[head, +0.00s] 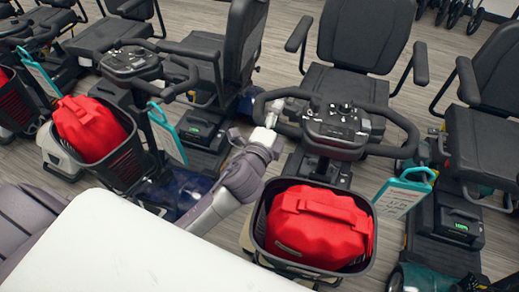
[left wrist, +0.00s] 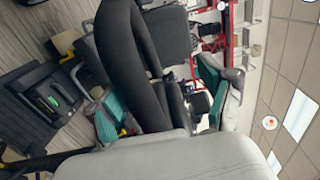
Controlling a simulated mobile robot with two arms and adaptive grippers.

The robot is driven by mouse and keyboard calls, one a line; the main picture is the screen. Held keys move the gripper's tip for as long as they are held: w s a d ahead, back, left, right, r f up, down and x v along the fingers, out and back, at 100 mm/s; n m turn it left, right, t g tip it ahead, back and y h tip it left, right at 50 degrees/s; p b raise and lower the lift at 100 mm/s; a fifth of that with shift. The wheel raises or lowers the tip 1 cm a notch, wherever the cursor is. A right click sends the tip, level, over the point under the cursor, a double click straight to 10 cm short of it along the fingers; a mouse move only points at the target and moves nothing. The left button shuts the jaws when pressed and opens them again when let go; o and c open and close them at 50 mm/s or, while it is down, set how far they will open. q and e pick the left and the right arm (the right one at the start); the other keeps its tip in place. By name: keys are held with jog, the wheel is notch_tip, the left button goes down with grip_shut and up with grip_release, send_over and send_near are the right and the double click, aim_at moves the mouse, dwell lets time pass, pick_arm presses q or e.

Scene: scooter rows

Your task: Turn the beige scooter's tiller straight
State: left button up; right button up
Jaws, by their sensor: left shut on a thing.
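The scooter (head: 248,238) in front of me has a beige body edge beside its front basket. Its tiller (head: 340,124) has a dark console and a black loop handlebar (head: 398,122), whose right end sits a little lower in the picture than its left. I cannot tell the exact steering angle. My left gripper (head: 270,115) is shut on the left part of the handlebar. In the left wrist view, a black handlebar loop (left wrist: 135,70) stands close in front of the camera. The finger contact is small and partly hidden. My right gripper is not in view.
A red bag (head: 318,226) fills the basket (head: 262,246). Another scooter with a red bag (head: 90,128) stands close at left. A dark scooter seat (head: 485,145) is close at right, with a teal-framed tag (head: 402,193) between. Little floor is free.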

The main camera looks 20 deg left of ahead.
pick_arm(q)
jog(key=s+r+b, duration=0.1)
jog(key=s+b, duration=0.1)
jog(key=s, duration=1.2)
jog(key=shift+d+b, duration=0.3)
jog(key=shift+d, duration=0.1)
dwell(0.4)
